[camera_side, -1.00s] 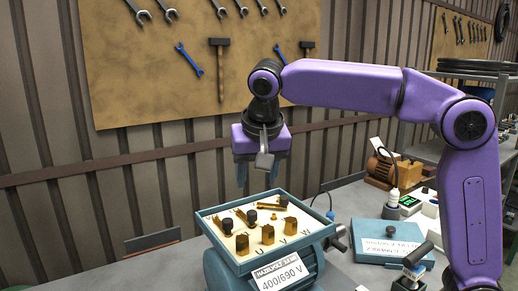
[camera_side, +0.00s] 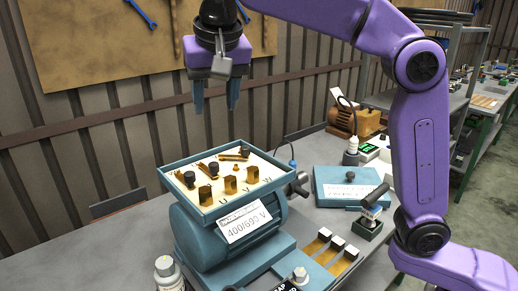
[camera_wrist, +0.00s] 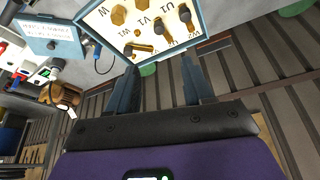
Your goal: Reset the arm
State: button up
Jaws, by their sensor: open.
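My gripper (camera_side: 217,97) hangs above the motor's open terminal box, fingers pointing down. Its two blue-grey fingers are apart with nothing between them. In the wrist view the gripper (camera_wrist: 160,62) also shows open and empty, with the terminal box (camera_wrist: 200,18) beyond the fingertips. The teal motor (camera_side: 205,235) stands on the bench with its terminal box (camera_side: 176,188) on top. Inside the box, brass pieces (camera_side: 229,184) and black knobs sit on a white board. My purple arm reaches in from the right.
A teal box lid (camera_side: 345,190) lies on the bench right of the motor. A handled tool (camera_side: 368,225), brass strips (camera_side: 330,249), a white-capped bottle (camera_side: 167,272) and an orange-brown motor (camera_side: 352,122) stand around. The bench left of the motor (camera_side: 90,255) is clear.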

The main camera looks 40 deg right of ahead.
jog(key=s+d+f+n+g, duration=0.1)
jog(key=s+d+f+n, duration=0.4)
jog(key=s+f, duration=0.3)
jog(key=s+d+f+n+g+y, duration=0.1)
jog(key=s+d+f+n, duration=0.5)
jog(key=s, duration=0.5)
jog(key=s+d+f+n+g, duration=0.2)
jog(key=s+d+f+n, duration=0.3)
jog(key=s+d+f, duration=0.3)
notch_tip(320, 180, down, 3)
jog(key=shift+s+r+y, duration=0.15)
jog(key=shift+s+y, duration=0.25)
jog(key=shift+s, duration=0.25)
